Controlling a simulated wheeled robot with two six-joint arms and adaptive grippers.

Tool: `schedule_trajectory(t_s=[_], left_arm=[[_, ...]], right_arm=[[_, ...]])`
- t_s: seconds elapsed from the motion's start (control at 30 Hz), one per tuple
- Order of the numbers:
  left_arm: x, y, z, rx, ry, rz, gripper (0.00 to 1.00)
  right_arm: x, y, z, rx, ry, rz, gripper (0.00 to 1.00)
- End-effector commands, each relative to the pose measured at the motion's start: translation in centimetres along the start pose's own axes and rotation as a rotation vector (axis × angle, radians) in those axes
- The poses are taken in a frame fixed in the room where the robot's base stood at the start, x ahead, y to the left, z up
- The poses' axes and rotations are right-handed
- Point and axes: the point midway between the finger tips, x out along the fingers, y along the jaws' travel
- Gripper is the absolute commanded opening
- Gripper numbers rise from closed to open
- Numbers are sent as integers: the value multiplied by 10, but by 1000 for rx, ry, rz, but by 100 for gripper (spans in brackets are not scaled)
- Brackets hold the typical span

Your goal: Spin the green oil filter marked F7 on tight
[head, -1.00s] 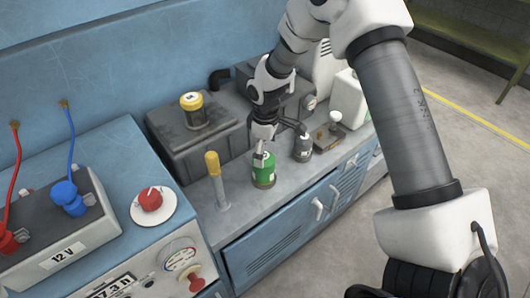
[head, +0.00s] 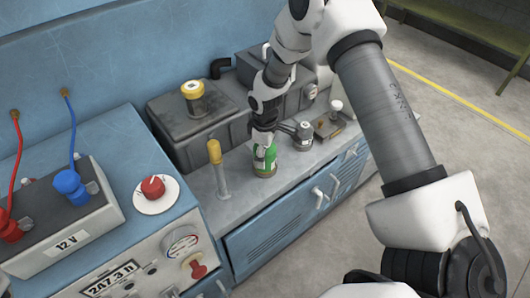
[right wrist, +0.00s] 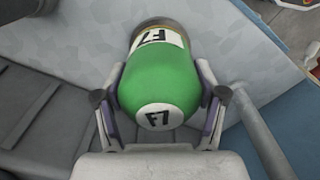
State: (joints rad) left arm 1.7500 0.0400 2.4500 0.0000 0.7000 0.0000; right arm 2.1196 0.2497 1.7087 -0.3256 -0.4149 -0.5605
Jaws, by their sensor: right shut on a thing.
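The green oil filter (head: 265,158) stands upright near the front edge of the grey bench top. In the right wrist view the filter (right wrist: 158,85) fills the middle, with F7 on its round end and F7 again on a pale label by a brass-coloured band. My right gripper (head: 264,143) comes down on it from above. Its two fingers (right wrist: 160,98) are shut on the filter's sides. The joint under the filter is too small to make out in the head view. My left gripper is in neither view.
A yellow-topped post (head: 217,170) stands left of the filter. A grey tank with a yellow cap (head: 193,98) is behind. A battery (head: 60,215) sits on the blue cabinet at left.

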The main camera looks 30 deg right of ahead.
Motion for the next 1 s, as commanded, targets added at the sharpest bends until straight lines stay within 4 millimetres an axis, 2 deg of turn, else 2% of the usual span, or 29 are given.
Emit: schedule_trajectory(t_s=[0.07, 0.33, 0.73, 1.0], left_arm=[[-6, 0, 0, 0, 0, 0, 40], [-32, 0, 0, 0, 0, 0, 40], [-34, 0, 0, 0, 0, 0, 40], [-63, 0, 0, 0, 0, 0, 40]], right_arm=[[-2, -1, 1, 41, -2, -2, 22], [-2, -2, 1, 394, -5, -2, 22], [0, -2, 1, 474, -4, -2, 22], [-3, -2, 2, 794, -7, -2, 22]])
